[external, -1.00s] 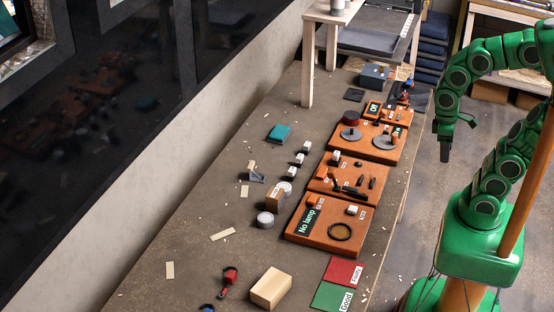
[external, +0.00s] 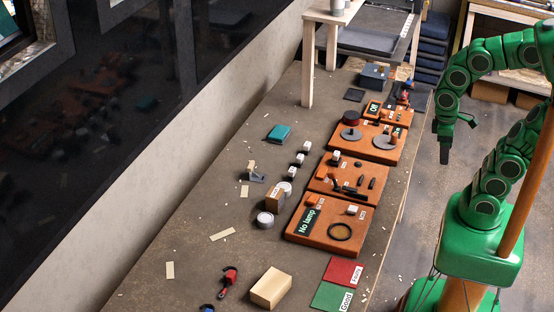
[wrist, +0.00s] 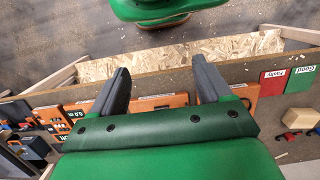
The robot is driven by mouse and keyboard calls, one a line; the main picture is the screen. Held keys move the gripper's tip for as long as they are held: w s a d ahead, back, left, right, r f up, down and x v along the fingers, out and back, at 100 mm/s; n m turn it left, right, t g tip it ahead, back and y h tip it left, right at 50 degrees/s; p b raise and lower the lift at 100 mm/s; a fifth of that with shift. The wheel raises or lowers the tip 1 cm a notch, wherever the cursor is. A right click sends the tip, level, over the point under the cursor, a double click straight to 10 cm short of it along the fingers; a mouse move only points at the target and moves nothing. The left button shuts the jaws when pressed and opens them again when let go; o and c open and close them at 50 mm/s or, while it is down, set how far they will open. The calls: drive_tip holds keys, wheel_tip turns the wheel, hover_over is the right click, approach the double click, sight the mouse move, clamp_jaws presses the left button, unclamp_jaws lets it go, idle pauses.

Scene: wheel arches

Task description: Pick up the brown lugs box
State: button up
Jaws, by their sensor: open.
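A small brown box (external: 274,200) stands on the workbench, left of the nearest orange board. It is likely the lugs box, but no label on it is readable. A round white-topped tin (external: 265,220) is close in front of it, and another round item (external: 285,187) is just behind it. My gripper (external: 456,137) is open and empty, off the bench's right side and well away from the box. In the wrist view, my two dark fingers (wrist: 162,78) are spread apart with nothing between them. I cannot make out the box there.
Several orange boards (external: 322,237) line the bench's right side. A red card (external: 343,271) and a green card (external: 331,297) lie near a tan block (external: 270,288). A wooden-legged stand (external: 307,65) rises at the back. The left of the bench is mostly clear.

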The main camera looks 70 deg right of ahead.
drive_tip(key=m+y, duration=1.1)
drive_tip(key=m, duration=0.1)
hover_over(278, 188)
drive_tip(key=s+d, duration=0.1)
drive_tip(key=s, duration=1.1)
wheel_tip(278, 188, down, 8)
drive_tip(key=w+d+f+m, duration=0.1)
drive_tip(key=w+f+m, duration=0.1)
drive_tip(key=w+f, duration=0.1)
drive_tip(key=w+d+f+m+t+y, duration=0.1)
drive_tip(key=w+d+f+m, duration=0.1)
drive_tip(key=w+f, duration=0.2)
drive_tip(key=w+d+f+m+y, duration=0.1)
drive_tip(key=w+f+m, duration=0.1)
drive_tip(key=w, duration=0.3)
drive_tip(key=shift+w+d+f+t, duration=0.15)
drive_tip(key=shift+f+t, duration=0.25)
drive_tip(key=shift+f, duration=0.35)
drive_tip(key=shift+x, duration=3.9)
drive_tip(key=shift+f+y, duration=0.1)
drive_tip(key=shift+y, duration=0.2)
drive_tip(key=c, duration=1.1)
